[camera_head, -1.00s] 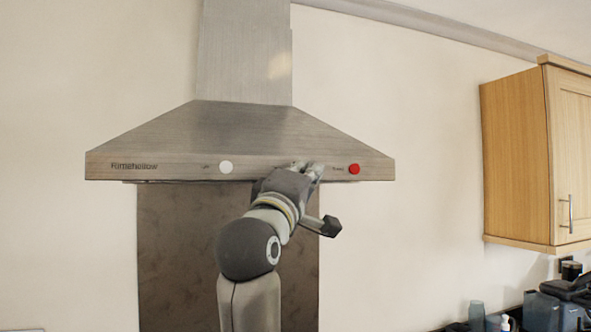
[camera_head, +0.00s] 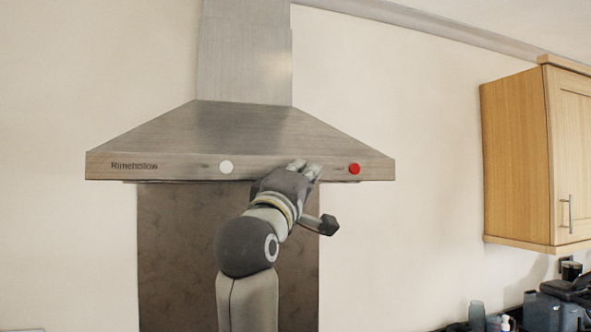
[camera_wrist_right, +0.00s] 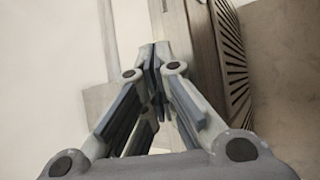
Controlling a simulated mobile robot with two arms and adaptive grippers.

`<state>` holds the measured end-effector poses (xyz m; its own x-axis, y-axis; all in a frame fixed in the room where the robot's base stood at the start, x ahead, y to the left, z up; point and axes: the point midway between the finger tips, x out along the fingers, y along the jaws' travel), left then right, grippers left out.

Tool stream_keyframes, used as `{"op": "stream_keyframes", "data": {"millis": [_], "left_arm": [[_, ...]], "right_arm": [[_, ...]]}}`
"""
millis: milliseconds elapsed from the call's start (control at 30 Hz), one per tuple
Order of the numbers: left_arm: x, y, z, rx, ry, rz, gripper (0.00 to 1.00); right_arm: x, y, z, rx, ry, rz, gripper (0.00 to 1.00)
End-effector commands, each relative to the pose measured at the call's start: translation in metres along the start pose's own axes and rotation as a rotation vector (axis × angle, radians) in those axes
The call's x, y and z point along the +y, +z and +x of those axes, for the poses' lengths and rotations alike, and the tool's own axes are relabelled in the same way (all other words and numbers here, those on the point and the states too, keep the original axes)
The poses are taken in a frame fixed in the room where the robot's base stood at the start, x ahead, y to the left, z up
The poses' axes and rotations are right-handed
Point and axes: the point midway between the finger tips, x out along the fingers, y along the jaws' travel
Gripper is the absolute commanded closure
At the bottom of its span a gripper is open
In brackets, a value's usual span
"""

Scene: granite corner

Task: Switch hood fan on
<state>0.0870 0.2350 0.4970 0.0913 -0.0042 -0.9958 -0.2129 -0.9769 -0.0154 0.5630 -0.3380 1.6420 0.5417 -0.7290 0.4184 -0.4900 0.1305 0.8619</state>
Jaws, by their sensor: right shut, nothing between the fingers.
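The metal range hood (camera_head: 245,135) hangs on the wall. Its front strip carries a white round button (camera_head: 226,167) left of centre and a red round button (camera_head: 354,169) near the right end. My right gripper (camera_head: 308,168) is raised in front of the strip, between the two buttons and closer to the red one. In the right wrist view its fingers (camera_wrist_right: 155,62) are shut and empty, with the tips by the hood's front edge (camera_wrist_right: 190,35). Whether they touch it I cannot tell. Neither button shows clearly in that view. My left gripper is not in view.
A wooden wall cabinet (camera_head: 530,155) hangs to the right of the hood. Dark containers (camera_head: 550,308) stand on the counter below it. A dark backsplash panel (camera_head: 178,250) is under the hood. The wall between hood and cabinet is free.

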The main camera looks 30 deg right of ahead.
Motion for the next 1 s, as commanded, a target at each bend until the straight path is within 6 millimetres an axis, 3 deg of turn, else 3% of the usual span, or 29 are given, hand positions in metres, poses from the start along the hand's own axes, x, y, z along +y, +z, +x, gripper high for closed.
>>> {"op": "stream_keyframes", "data": {"millis": [1000], "left_arm": [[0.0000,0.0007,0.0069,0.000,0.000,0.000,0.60]], "right_arm": [[0.0048,0.0050,-0.0071,0.000,0.000,0.001,1.00]]}}
